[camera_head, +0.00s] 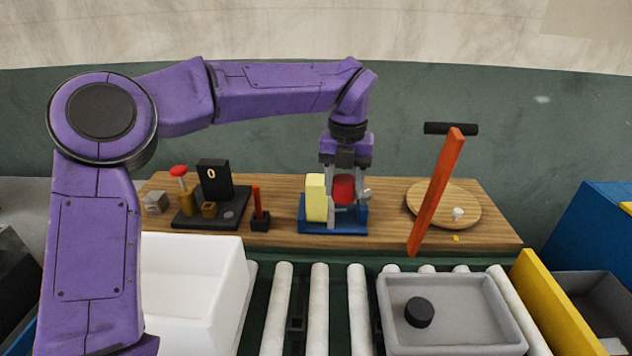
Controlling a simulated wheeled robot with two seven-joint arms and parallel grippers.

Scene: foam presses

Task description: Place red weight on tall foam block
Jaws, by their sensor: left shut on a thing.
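My left gripper (345,198) reaches down from above at the blue-based press on the wooden board. It is shut on the red weight (343,189), a short red cylinder between its fingers. The tall foam block (316,197) is pale yellow and stands upright on the left part of the blue base (333,228). The red weight is just right of the block, near its upper half. The fingers partly cover the area under the weight, so I cannot tell whether it touches anything below. My right gripper is not in view.
On the wooden board (385,240), a black device (215,180) with a red-topped post stands left. A round wooden disc (425,195) and a leaning orange bar (438,185) are right. In front are rollers (319,310), a white bin (195,300) and a grey tray (450,335).

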